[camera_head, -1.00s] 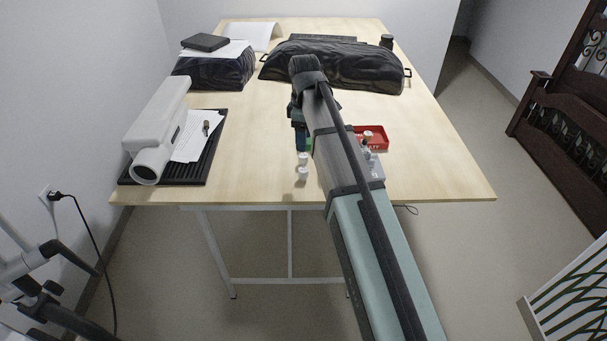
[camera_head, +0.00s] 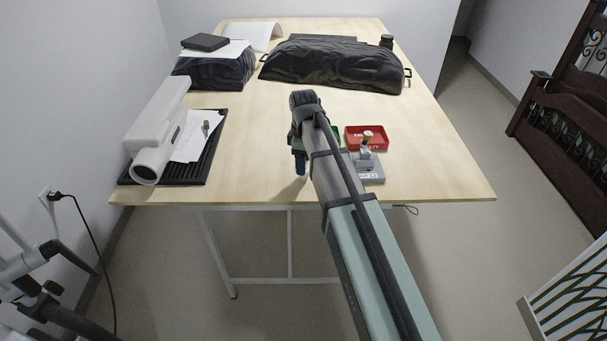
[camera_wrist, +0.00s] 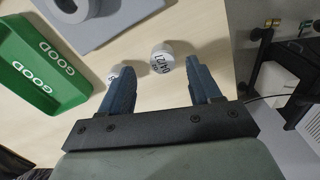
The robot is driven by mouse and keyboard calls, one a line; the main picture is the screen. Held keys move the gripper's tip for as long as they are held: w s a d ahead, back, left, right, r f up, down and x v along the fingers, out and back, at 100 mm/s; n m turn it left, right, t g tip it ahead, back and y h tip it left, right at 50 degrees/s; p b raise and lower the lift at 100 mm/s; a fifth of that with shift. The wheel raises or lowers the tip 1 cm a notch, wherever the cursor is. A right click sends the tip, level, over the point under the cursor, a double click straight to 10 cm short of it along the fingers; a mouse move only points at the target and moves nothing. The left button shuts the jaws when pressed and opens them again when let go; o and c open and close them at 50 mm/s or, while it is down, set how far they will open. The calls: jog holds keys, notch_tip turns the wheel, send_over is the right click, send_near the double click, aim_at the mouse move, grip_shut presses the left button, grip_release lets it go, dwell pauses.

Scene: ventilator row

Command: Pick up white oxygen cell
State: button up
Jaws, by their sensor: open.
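In the wrist view, a short white cylindrical cell (camera_wrist: 161,60) with dark lettering stands on the table, between the lines of my fingertips and slightly beyond them. A second white cell (camera_wrist: 113,72) stands to its left, partly hidden behind my left finger. My gripper (camera_wrist: 160,70) is open, with its two blue fingers apart and nothing held. In the head view my gripper (camera_head: 300,165) points down near the table's front edge, and both cells are hidden behind it and the arm. Whether the fingers touch either cell cannot be told.
A green tray marked GOOD (camera_wrist: 45,85) lies left in the wrist view. A grey fixture (camera_head: 370,172) stands right of my arm, before a red tray (camera_head: 381,131). A white device (camera_head: 160,115) sits on a black mat at left. The table's front edge is close.

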jog(key=shift+s+a+f, duration=0.1)
jog(key=shift+f, duration=1.05)
jog(key=shift+a+f, duration=0.1)
jog(key=shift+f, duration=1)
jog(key=shift+c, duration=0.3)
jog(key=c, duration=1.1)
